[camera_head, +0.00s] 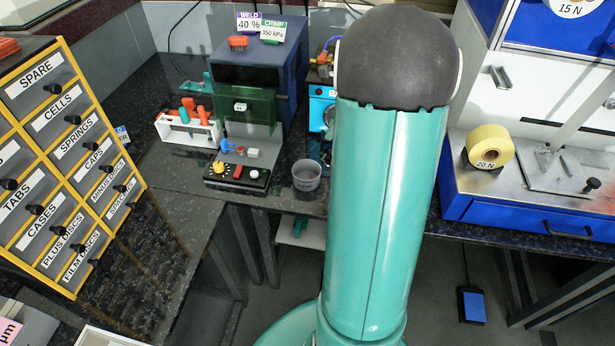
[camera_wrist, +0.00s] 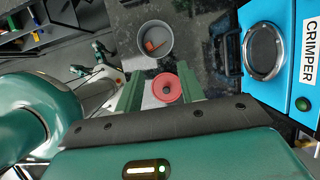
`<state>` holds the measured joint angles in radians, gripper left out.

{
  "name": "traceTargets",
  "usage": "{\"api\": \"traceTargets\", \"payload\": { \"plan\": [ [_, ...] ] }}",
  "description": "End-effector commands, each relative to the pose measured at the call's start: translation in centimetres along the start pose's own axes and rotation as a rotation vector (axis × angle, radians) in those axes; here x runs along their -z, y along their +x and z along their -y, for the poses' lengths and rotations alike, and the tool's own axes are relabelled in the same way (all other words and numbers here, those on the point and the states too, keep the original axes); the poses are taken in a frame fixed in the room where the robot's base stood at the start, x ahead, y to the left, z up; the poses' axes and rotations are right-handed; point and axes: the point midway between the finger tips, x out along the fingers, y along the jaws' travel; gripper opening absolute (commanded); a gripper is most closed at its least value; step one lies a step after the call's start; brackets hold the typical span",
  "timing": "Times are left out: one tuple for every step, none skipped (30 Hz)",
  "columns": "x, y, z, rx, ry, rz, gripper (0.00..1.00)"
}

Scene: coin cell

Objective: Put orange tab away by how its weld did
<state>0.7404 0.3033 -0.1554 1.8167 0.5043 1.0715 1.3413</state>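A small orange-red piece (camera_wrist: 154,46), possibly the orange tab, lies inside the round grey cup (camera_wrist: 143,53) in the wrist view. The cup also shows in the head view (camera_head: 306,175), at the bench's front edge, where its contents are unclear. My gripper (camera_wrist: 160,72) has two green fingers standing apart. In the head view my arm hides the gripper. The welder (camera_head: 262,78) carries signs reading WELD 40 % and CRIMP 350 kPa.
A labelled drawer cabinet (camera_head: 60,135), including TABS, stands left. A white rack (camera_head: 190,132) with orange and teal items and a control panel (camera_head: 236,175) stand near the welder. The blue crimper (camera_wrist: 285,55) is right of the cup. A yellow roll (camera_head: 490,146) sits on the right bench.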

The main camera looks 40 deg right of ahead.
Motion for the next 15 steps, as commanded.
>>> {"api": "traceTargets", "payload": {
  "plan": [
    [-0.1,-1.1,0.1,0.003,-0.001,0.0,0.39],
    [-0.1,-1.7,0.1,0.003,-0.001,0.0,0.39],
    [-0.1,-2.4,0.0,0.002,0.0,0.0,0.39],
    [0.0,-2.9,0.1,0.003,0.0,0.0,0.39],
    [0.0,-3.3,0.1,0.002,0.001,0.001,0.39],
    [-0.1,-3.7,0.0,0.001,0.001,0.001,0.39],
    [-0.1,-4.0,0.1,0.002,0.0,0.001,0.39],
    [-0.1,-4.2,0.0,0.001,0.0,0.001,0.39],
    [-0.1,-4.5,0.0,0.0,0.0,0.001,0.39],
    [-0.1,-4.6,0.0,0.0,0.0,0.001,0.39],
    [-0.1,-4.7,0.0,-0.001,0.0,0.001,0.39],
    [0.0,-4.7,0.0,-0.001,0.001,0.0,0.39],
    [0.0,-4.7,0.0,-0.001,0.001,0.0,0.39],
    [0.0,-4.7,0.0,-0.001,0.001,0.0,0.39],
    [0.0,-4.7,0.0,-0.001,0.001,0.0,0.39]
  ]
}}
